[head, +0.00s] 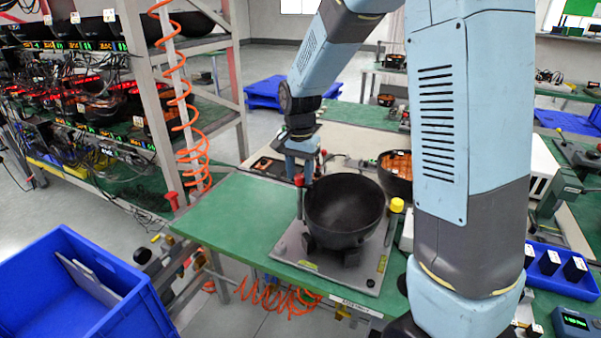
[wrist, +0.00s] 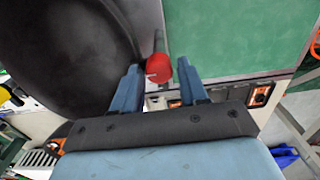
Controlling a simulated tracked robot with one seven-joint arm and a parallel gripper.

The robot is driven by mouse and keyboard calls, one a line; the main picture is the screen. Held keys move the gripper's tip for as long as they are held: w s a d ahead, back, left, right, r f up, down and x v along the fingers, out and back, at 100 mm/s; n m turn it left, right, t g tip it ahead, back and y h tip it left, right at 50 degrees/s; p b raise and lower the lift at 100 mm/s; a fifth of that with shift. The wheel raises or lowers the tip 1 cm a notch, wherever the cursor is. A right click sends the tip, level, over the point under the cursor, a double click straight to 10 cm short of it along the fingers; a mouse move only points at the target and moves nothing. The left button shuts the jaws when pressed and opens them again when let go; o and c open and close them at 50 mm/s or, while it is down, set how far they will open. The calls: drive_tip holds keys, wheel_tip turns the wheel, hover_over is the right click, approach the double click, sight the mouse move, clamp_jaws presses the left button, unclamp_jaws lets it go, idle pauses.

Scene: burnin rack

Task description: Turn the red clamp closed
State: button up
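The red clamp (head: 299,181) stands at the left side of a large black bowl (head: 345,208), which sits on a grey fixture plate (head: 290,246). In the wrist view its round red knob (wrist: 159,68) lies between my fingertips, with a dark lever or stem behind it. My gripper (head: 305,180) points down beside the bowl's rim at the red clamp. In the wrist view my gripper (wrist: 159,64) is open, with a small gap on each side of the knob.
The fixture rests on a green table (head: 235,215). A yellow knob (head: 397,205) stands right of the bowl, and an orange-filled bowl (head: 396,170) is behind. A blue crate (head: 80,295) is at the lower left, beside racks. The table left of the fixture is clear.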

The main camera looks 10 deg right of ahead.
sight(300, 176)
drive_tip(key=shift+o, duration=1.2)
wheel_tip(300, 176, up, 14)
drive_tip(key=shift+f, duration=0.15)
